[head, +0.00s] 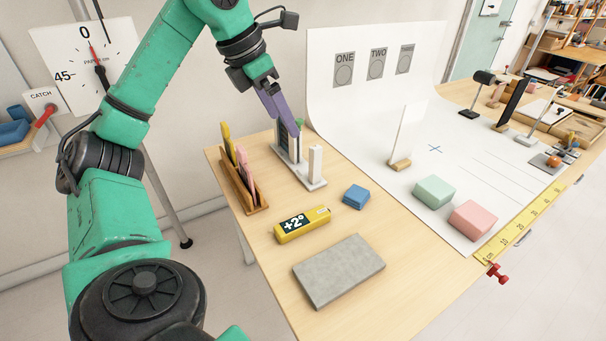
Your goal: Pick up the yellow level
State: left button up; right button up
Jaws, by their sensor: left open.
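The yellow level (318,217), a small yellow block with a dark "+2°" display, lies on the wooden table between the card holder and the grey slab. Nothing touches it. My left gripper (288,125) points downward with its purple fingers at the table's far left. It is open and is behind the level, apart from it, over or near a white stand with a dark panel (289,147). I cannot tell whether the fingers touch that stand. My right gripper is not in view.
A wooden holder (257,208) with coloured cards stands left of the level. A blue block (356,196) is to its right, a grey slab (338,270) in front. Green (433,191) and pink (472,219) blocks sit on the white backdrop sheet (345,135).

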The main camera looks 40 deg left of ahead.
pick_arm(q)
jog(key=b, duration=1.8)
send_near(305, 218)
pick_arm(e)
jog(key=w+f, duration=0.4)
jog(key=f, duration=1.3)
pick_arm(q)
jog(key=b+x, duration=0.1)
jog(key=x, duration=0.1)
jog(key=b+x, duration=0.2)
jog(key=shift+w+f, duration=0.25)
jog(key=shift+w, duration=0.15)
jog(key=b+x, duration=0.1)
jog(key=x, duration=0.1)
jog(key=s+b+x, duration=0.1)
jog(key=x, duration=0.1)
jog(key=shift+w+d+f, duration=0.1)
jog(key=shift+f, duration=0.35)
jog(key=shift+w+f, duration=0.25)
jog(key=shift+f, duration=0.1)
jog(key=shift+r, duration=0.1)
grip_shut()
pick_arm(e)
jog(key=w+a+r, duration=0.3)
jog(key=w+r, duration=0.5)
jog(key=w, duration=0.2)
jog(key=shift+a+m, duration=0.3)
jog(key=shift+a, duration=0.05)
